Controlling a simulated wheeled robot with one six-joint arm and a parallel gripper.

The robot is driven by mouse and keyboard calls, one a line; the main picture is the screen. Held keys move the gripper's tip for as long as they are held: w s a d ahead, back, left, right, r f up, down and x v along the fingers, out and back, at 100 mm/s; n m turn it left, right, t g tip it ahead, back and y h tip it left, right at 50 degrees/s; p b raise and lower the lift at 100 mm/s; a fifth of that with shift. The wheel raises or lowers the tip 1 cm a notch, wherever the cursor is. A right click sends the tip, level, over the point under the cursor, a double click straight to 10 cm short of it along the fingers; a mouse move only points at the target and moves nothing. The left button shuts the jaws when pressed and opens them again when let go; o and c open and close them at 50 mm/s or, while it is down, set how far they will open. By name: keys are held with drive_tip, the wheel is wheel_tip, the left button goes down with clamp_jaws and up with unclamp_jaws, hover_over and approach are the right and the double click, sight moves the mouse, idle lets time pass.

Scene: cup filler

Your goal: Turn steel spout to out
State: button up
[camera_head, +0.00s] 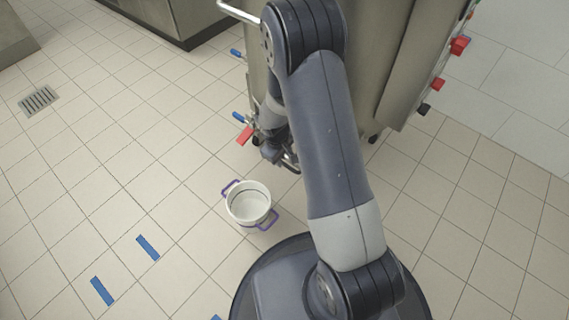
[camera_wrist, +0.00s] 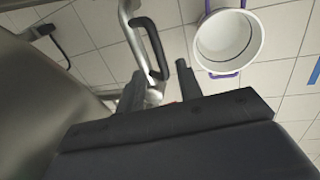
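The steel spout (camera_wrist: 133,38) is a bare metal pipe with a black looped handle (camera_wrist: 158,45) beside it in the wrist view. Its lower end lies near the gap between my fingers. My gripper (camera_wrist: 163,84) has its two dark fingers spread apart, with the spout end and part of the black handle showing between or just beyond them. I cannot tell whether either finger touches them. In the head view my gripper (camera_head: 279,155) is at the lower front of the steel machine (camera_head: 385,70), and my arm hides much of the spout.
A white pot (camera_head: 248,203) with purple handles stands on the tiled floor below and left of my gripper; it also shows in the wrist view (camera_wrist: 228,42). A red lever (camera_head: 244,135) and blue levers stick out from the machine's left side. Blue floor strips (camera_head: 148,248) lie left.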

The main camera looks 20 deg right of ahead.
sight(285, 164)
drive_tip(key=f, duration=0.3)
drive_tip(key=f+b, duration=0.1)
drive_tip(key=shift+w+d+f, duration=0.15)
drive_tip(key=shift+w+d, duration=0.1)
drive_tip(key=shift+d, duration=0.1)
clamp_jaws()
idle(0.4)
